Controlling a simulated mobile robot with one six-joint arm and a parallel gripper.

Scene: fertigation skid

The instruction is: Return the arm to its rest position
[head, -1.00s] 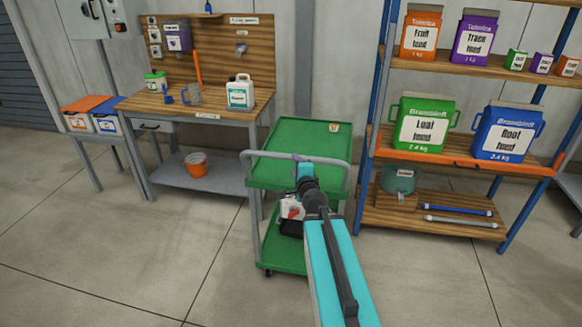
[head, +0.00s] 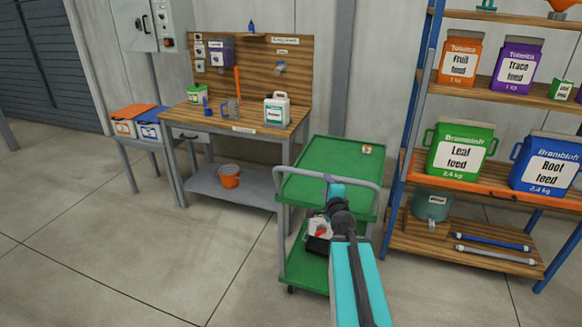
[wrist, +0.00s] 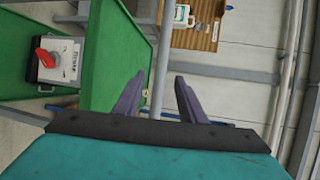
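My arm reaches forward from the bottom of the head view, its end in front of the green trolley (head: 335,155) and its handle bar. My gripper shows in the wrist view (wrist: 159,96), with two purple-grey fingers spread apart and nothing between them. Part of the green trolley (wrist: 112,75) lies behind and left of the fingers in the wrist view. A grey-white box with a red handle (wrist: 54,62) sits on the trolley's lower shelf.
A wooden workbench (head: 250,118) with a white jug (head: 277,109) stands behind left. A shelf rack with a leaf feed tub (head: 460,152) and root feed tub (head: 548,165) stands at right. The concrete floor (head: 120,240) at left is clear.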

